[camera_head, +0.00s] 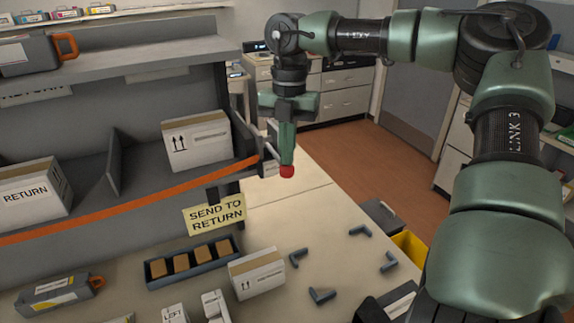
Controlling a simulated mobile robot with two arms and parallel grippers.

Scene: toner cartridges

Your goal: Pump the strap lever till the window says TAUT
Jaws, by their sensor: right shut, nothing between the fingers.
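An orange strap (130,205) runs across the front of the shelf bay, rising to a small grey ratchet (267,167) at the bay's right end. A red knob (287,171) shows beside the ratchet and looks like the end of its lever; the rest of the lever is mostly hidden. No window wording can be read from here. My right gripper (287,150) points down with its fingers shut and empty, just above the red knob. I cannot tell whether it touches the knob. My left gripper is out of view.
White boxes (196,141) stand in the bay behind the strap. A "SEND TO RETURN" sign (215,214) hangs below. On the bench are a dark tray (155,281) of brown blocks, a white carton (257,274) and several grey L-shaped pieces (322,296). The bench right of the ratchet is clear.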

